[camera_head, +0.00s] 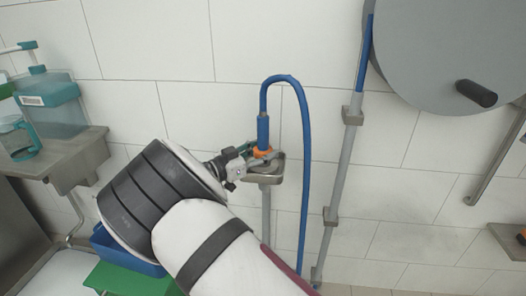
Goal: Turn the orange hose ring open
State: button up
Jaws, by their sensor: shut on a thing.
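The orange hose ring (263,153) sits at the lower end of the blue hose nozzle (263,131), just above a small metal holder (268,178) on the wall. My gripper (252,155) reaches in from the left and is shut on the ring. The fingers hide part of the ring, so how far it is turned cannot be seen. The blue hose (305,150) loops up from the nozzle and hangs down to its right.
A grey hose reel (435,45) with a black knob is at the upper right. A grey pipe (344,165) runs down the tiled wall. A metal shelf (75,155) with teal containers is at the left. A blue crate (125,250) and green board (125,281) lie below my arm.

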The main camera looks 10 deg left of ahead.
jog(key=shift+r+n+y, duration=0.1)
jog(key=shift+n+y, duration=0.2)
jog(key=n+t+y+p, duration=0.2)
jog(key=t+y+p, duration=0.1)
jog(key=shift+s+d+n+p, duration=0.1)
jog(key=shift+n+p, duration=0.2)
jog(key=shift+n, duration=0.1)
jog(key=n+t+y+p, duration=0.1)
jog(key=n+y, duration=0.1)
jog(key=y, duration=0.1)
jog(key=n+t+y, duration=0.1)
jog(key=n+y, duration=0.1)
jog(key=y, duration=0.2)
jog(key=shift+p, duration=0.4)
jog(key=n+y, duration=0.2)
jog(key=y, duration=0.1)
jog(key=n+y+b, duration=0.1)
jog(key=n+y, duration=0.1)
jog(key=y, duration=0.1)
jog(key=shift+d+n+y, duration=0.1)
jog(key=shift+n+y, duration=0.2)
jog(key=shift+a+n+g+y+b, duration=0.1)
jog(key=shift+n+g+y+b, duration=0.4)
jog(key=shift+n+g+y, duration=0.6)
jog(key=shift+a+n+g+y+b, duration=0.1)
jog(key=shift+n+g+y+b, duration=0.5)
jog(key=shift+y, duration=1)
jog(key=shift+n+t, duration=0.3)
jog(key=o, duration=1.2)
